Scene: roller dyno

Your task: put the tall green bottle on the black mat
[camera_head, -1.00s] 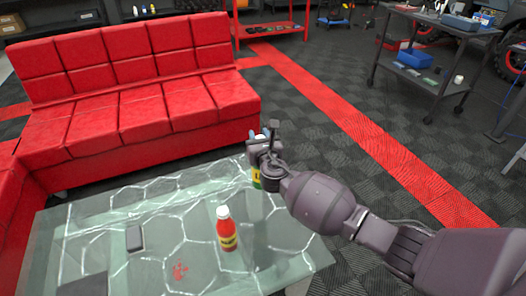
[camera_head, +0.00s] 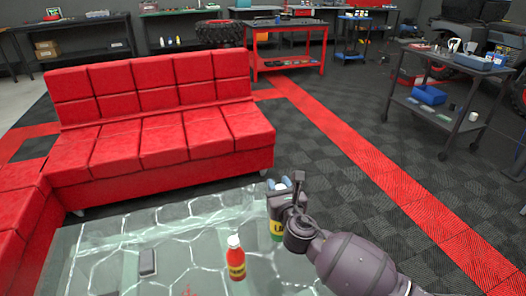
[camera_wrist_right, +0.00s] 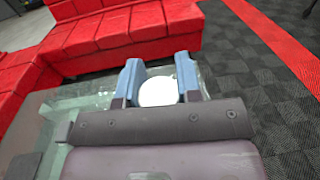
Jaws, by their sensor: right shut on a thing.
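The tall green bottle is in my right gripper (camera_head: 281,194). Its yellow-green label (camera_head: 277,229) shows below the fingers in the head view, and the rest is mostly hidden by my gripper. In the right wrist view its round white cap (camera_wrist_right: 158,92) sits between the two blue fingers. The bottle looks upright, at the back right edge of the glass table (camera_head: 185,232); I cannot tell whether it touches it. The black mat is out of the head view; a dark patch (camera_wrist_right: 20,166) at the lower left of the right wrist view may be it. My left gripper is out of view.
An orange-red bottle (camera_head: 236,262) with a white cap stands on the table, left of my right gripper. A small dark box (camera_head: 147,262) lies further left. A red sofa (camera_head: 165,130) stands behind the table. Open checkered floor (camera_head: 350,190) lies to the right.

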